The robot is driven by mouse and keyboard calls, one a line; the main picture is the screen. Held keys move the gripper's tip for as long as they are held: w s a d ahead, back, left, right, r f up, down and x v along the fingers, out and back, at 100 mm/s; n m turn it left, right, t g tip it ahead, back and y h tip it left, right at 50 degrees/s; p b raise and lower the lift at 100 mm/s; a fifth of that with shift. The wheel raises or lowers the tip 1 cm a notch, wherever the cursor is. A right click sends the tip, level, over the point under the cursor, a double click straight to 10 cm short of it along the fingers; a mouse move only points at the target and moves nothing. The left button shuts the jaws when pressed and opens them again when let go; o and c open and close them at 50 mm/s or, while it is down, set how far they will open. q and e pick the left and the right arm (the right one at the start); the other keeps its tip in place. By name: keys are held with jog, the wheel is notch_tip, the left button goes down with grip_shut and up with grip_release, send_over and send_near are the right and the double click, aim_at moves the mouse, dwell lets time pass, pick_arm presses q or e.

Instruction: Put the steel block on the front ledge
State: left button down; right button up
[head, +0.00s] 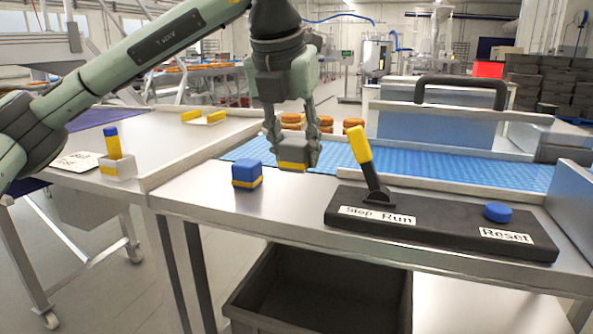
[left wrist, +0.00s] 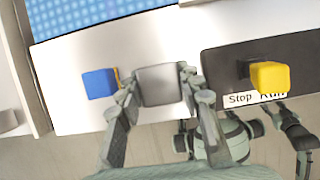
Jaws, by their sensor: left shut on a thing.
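The steel block (head: 293,151) is grey with a yellow band. My left gripper (head: 292,150) is shut on it, one finger on each side, and holds it in the air. It also shows as a plain grey square in the left wrist view (left wrist: 160,86). The front ledge (head: 205,192) is the bare metal strip before the blue conveyor. In the head view the block appears over the ledge's back part, near the belt; its exact height is unclear.
A blue block (head: 247,175) with a yellow band stands on the ledge, left of the held block. A black control box (head: 440,222) with a yellow lever (head: 361,147) and blue button stands right. Ledge between them is clear. A dark bin (head: 320,290) is below.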

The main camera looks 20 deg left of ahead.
aim_at(298, 193)
pick_arm(q)
jog(key=shift+w+f, duration=0.4)
jog(key=shift+w, duration=0.4)
jog(key=shift+f, duration=2)
jog(key=shift+f, duration=0.1)
jog(key=c, duration=1)
grip_release()
jog(key=v, duration=1.2)
